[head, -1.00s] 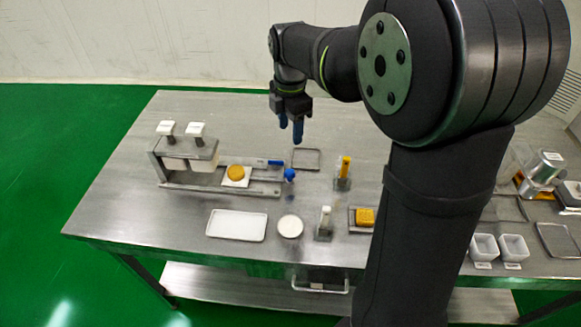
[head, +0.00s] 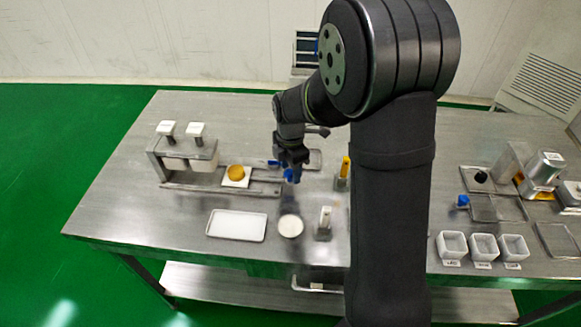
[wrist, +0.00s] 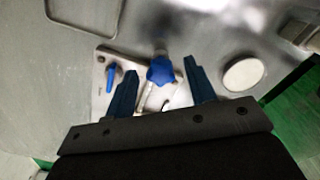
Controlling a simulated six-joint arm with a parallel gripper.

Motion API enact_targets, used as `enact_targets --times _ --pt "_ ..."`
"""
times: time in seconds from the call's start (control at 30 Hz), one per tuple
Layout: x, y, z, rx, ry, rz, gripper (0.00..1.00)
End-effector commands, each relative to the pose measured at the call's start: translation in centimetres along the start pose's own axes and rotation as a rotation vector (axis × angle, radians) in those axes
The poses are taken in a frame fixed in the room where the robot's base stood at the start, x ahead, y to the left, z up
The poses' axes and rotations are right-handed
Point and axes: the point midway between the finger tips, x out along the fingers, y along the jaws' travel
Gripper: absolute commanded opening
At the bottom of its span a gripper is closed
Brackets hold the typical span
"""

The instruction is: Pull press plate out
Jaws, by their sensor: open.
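The machine (head: 185,158) stands at the left of the table in the head view, with a low rail base (head: 215,189) reaching right. A white square with a round yellow piece (head: 236,173) sits on this base. A blue knob (wrist: 161,71) at the right end of the base appears to be the handle of the press plate; the plate itself is hard to make out. My gripper (head: 291,176) is open, pointing down at that end. In the wrist view the knob shows between its blue fingers, with gaps on both sides. A blue lever (wrist: 110,77) lies beside one finger.
A white tray (head: 237,225), a round white dish (head: 290,226) and a small white-topped stand (head: 324,222) are in front of the base. A yellow-handled tool (head: 344,172) stands to the right. My arm hides the table's middle right.

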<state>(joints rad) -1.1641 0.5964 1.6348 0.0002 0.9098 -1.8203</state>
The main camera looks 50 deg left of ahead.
Motion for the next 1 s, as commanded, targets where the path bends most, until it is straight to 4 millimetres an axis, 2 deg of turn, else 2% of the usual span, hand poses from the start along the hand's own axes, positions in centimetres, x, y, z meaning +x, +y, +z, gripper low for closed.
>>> enact_targets --times 0.13,0.4,0.57,0.83,1.0 --pt "0.0 0.0 0.0 0.000 0.000 0.000 0.50" --pt "0.0 0.0 0.0 0.000 0.000 0.000 0.00" --pt "-0.1 -0.1 0.2 0.001 0.000 0.000 0.00" --pt "-0.1 -2.1 3.0 0.004 0.000 0.000 0.00" --pt "-0.1 -2.5 3.4 0.000 -0.001 -0.001 0.00"
